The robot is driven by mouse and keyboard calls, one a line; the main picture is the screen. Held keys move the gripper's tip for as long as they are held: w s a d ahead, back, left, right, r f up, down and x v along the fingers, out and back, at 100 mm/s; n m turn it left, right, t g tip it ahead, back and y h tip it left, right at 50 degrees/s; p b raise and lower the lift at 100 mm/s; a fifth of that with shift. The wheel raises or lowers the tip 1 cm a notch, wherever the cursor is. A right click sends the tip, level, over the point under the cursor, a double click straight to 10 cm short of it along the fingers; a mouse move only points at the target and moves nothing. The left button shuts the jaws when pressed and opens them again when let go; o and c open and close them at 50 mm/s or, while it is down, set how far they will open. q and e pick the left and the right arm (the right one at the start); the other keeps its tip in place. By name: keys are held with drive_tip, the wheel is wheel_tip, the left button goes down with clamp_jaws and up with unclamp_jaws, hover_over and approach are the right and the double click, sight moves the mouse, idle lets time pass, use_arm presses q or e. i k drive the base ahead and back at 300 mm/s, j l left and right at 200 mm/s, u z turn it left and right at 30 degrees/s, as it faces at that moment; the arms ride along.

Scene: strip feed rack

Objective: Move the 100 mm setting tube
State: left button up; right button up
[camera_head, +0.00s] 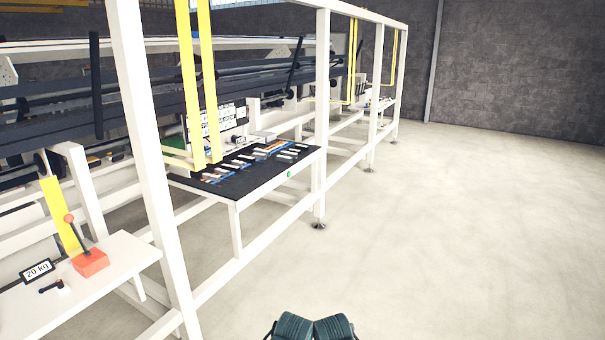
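Several small white and grey pieces lie in rows with blue strips on a black mat (215,186), on a white shelf table (238,197) built into the rack. They are too small here to tell which is the 100 mm setting tube. Two dark teal ribbed parts at the bottom centre edge are mine. I cannot see either gripper or its fingers in this view.
The white rack frame (150,170) has an upright post in front and yellow bars (188,80). A nearer shelf (110,262) holds a red box with a lever (90,262) and a "20 kg" sign (37,271). Open concrete floor (450,220) lies right.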

sight(256, 156)
drive_tip(key=i, duration=0.7)
drive_tip(key=i+u, duration=0.15)
drive_tip(key=i, duration=0.5)
drive_tip(key=i+l, duration=0.2)
drive_tip(key=i, duration=0.5)
drive_tip(key=i+u, duration=0.25)
drive_tip(key=i+l+u, duration=0.2)
drive_tip(key=i, duration=0.25)
drive_tip(key=i+l+u, duration=0.1)
drive_tip(key=u, duration=0.55)
drive_tip(key=i+l+u, duration=0.4)
drive_tip(key=l, duration=0.2)
drive_tip(key=i+l+u, duration=0.2)
drive_tip(key=l, duration=0.15)
drive_tip(key=i+l, duration=0.15)
drive_tip(key=l, duration=0.3)
drive_tip(key=i+l+u, duration=0.1)
drive_tip(key=l, duration=0.35)
drive_tip(key=i+l, duration=0.15)
drive_tip(key=l, duration=0.35)
drive_tip(key=i+l, duration=0.1)
drive_tip(key=l, duration=0.35)
drive_tip(key=i+l+u, duration=0.1)
drive_tip(key=l, duration=0.4)
